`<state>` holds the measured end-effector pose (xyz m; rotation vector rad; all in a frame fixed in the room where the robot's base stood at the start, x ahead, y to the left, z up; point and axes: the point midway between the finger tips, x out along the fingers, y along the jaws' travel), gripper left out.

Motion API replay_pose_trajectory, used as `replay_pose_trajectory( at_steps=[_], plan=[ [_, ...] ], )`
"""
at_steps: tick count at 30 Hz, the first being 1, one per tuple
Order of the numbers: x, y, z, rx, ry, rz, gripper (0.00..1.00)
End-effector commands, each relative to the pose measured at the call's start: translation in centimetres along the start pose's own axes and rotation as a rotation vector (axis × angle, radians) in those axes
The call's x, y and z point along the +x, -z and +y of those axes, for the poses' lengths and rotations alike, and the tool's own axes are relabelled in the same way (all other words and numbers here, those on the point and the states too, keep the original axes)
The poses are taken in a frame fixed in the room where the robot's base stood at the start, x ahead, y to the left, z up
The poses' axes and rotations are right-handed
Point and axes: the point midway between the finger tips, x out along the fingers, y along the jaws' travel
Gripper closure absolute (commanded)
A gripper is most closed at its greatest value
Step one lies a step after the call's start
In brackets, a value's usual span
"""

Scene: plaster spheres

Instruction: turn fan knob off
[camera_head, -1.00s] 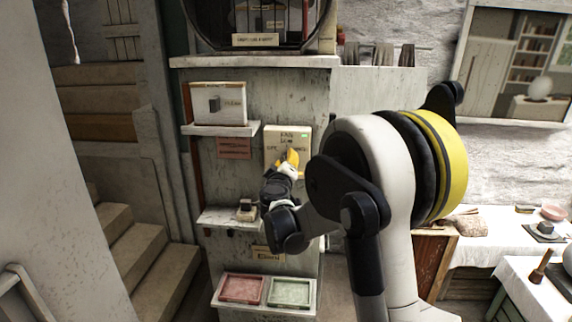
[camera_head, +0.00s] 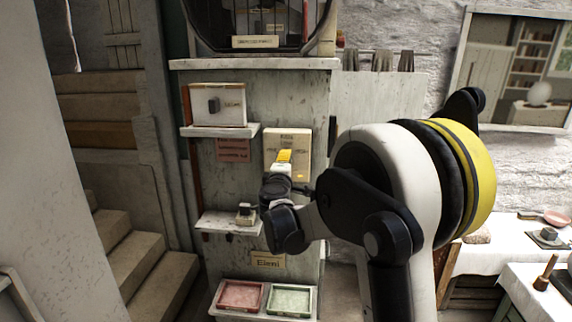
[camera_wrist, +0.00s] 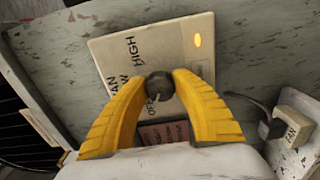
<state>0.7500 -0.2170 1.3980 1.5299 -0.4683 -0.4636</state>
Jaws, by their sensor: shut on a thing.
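The fan control panel is a cream plate (camera_head: 272,137) on the grey-green wall unit. It also fills the upper middle of the wrist view (camera_wrist: 190,30), with "HIGH" and other partly hidden lettering. The dark round knob (camera_wrist: 160,87) has a pale line on it. My gripper (camera_wrist: 161,80) has its two yellow fingers shut on the knob, one on each side. In the head view my gripper (camera_head: 285,156) is in front of the panel, hiding its middle and the knob. An amber light (camera_wrist: 197,40) glows on the panel.
A small block labelled "FAN" (camera_wrist: 293,125) is beside my gripper in the wrist view. A shelf (camera_head: 226,222) with a small device (camera_head: 245,213) is below left. A higher shelf holds a white switch box (camera_head: 218,104). Red (camera_head: 241,296) and green trays stand low down.

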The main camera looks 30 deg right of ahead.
Motion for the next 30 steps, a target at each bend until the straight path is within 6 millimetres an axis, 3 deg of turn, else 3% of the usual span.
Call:
replay_pose_trajectory(
  at_steps=[16, 17, 18, 19, 30],
  plan=[
    [0.04, -0.05, 0.05, -0.027, 0.0, -0.001, 0.99],
    [0.04, -0.05, 0.05, -0.027, 0.0, -0.001, 0.63],
    [0.04, -0.05, 0.05, -0.027, 0.0, -0.001, 0.51],
    [0.04, -0.05, 0.05, -0.026, 0.0, -0.001, 0.45],
    [-0.49, 0.02, 0.03, -0.026, 0.0, 0.0, 0.45]
  ],
)
